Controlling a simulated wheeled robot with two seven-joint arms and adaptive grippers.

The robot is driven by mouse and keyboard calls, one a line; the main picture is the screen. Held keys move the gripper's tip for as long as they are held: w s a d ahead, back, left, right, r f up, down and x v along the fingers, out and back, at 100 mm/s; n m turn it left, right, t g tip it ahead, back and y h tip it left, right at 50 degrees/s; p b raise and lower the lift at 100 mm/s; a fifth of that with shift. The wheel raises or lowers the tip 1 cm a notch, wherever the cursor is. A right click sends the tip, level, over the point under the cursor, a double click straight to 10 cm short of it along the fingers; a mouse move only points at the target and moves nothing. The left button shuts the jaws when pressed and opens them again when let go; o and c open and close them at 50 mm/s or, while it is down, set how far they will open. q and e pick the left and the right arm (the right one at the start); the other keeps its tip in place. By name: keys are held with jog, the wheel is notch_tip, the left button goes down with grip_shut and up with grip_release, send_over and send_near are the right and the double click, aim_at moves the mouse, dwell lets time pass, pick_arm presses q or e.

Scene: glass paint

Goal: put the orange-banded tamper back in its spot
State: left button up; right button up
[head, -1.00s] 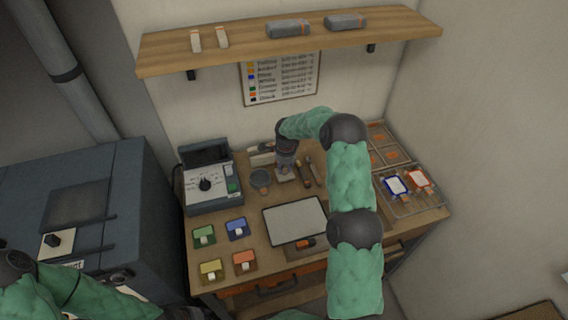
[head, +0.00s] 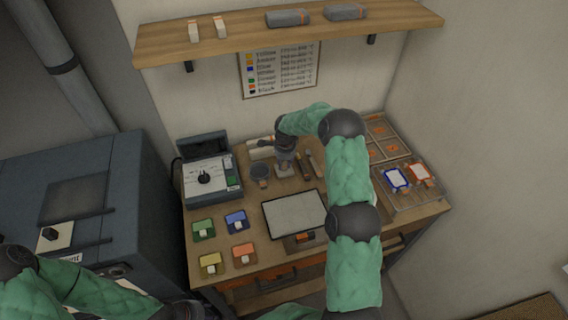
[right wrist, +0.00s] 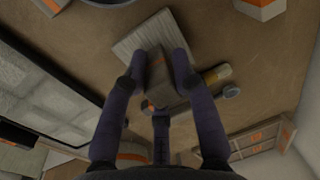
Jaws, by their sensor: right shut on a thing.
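My right gripper (head: 285,160) reaches down at the back of the bench, over a small pale block (head: 284,171). In the right wrist view its fingers (right wrist: 158,75) are closed around a grey tamper (right wrist: 159,82), with a bit of orange near the palm. The tamper's far end is at the pale ribbed block (right wrist: 150,35); I cannot tell whether they touch. The middle finger and palm hide part of the tamper. My left arm comes in at lower left; its gripper (head: 182,311) is dark and partly cut off at the bottom edge.
A framed pale panel (head: 295,214) lies in front. Coloured trays (head: 236,221) are at front left, a wire rack (head: 411,201) at right.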

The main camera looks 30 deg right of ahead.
jog(key=shift+f+b, duration=0.1)
jog(key=shift+b, duration=0.2)
dwell(0.4)
jog(key=shift+f+b, duration=0.2)
jog(key=shift+b, duration=0.15)
jog(key=shift+f+b, duration=0.25)
jog(key=shift+b, duration=0.2)
dwell(1.0)
jog(key=o, duration=1.1)
notch_tip(320, 180, up, 12)
jog(key=s, duration=0.1)
jog(key=shift+s+a, duration=0.2)
jog(key=shift+s, duration=0.05)
